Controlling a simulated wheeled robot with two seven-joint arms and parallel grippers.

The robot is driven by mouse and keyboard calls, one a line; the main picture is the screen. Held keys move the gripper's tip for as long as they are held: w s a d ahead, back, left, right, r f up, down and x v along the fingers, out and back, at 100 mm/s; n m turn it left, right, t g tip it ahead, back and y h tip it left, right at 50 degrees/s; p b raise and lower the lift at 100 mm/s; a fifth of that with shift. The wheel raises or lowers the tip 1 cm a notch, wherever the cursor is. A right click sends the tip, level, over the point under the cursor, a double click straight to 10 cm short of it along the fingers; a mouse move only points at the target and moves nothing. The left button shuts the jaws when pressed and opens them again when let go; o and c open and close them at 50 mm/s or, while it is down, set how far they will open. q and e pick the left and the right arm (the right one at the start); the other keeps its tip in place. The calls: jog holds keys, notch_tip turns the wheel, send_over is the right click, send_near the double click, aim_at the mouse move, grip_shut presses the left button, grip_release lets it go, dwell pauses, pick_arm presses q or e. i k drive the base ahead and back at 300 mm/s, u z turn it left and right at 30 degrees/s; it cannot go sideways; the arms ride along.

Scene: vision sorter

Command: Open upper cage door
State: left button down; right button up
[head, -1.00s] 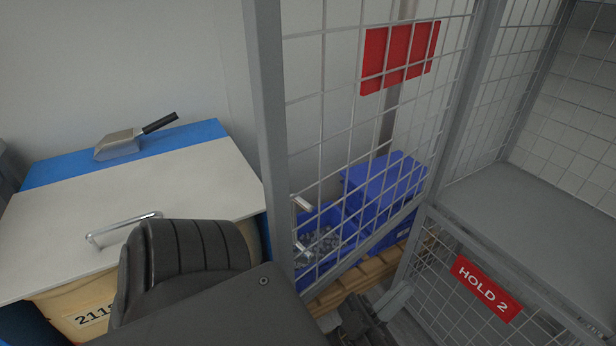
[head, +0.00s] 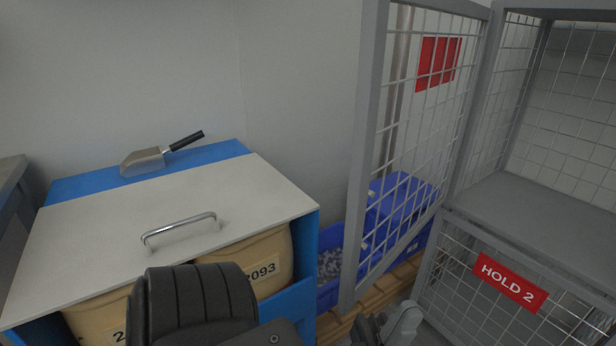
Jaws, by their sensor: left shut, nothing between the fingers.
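The upper cage door (head: 368,150) is a grey-framed mesh panel with a red plate (head: 438,63). It stands swung open to the left of the cage, hinged at the cage post (head: 481,100). The upper compartment, with its bare grey shelf (head: 535,215), is open at the front. The lower door below it bears a red "HOLD 2" sign (head: 510,283) and looks shut. My left gripper (head: 384,328) is low at the bottom edge, below the open door and left of the lower door. It is shut and empty, partly cut off. My right gripper is out of view.
A cart with a pale lid (head: 110,225), a metal handle (head: 180,228) and tan bins (head: 262,265) stands at the left. A scoop (head: 145,162) lies on its blue back edge. Blue crates (head: 400,205) on a wooden pallet (head: 375,298) stand behind the door.

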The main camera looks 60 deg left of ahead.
aim_at(438, 56)
jog(key=z, duration=1.15)
jog(key=i, duration=0.85)
jog(key=u, duration=3.25)
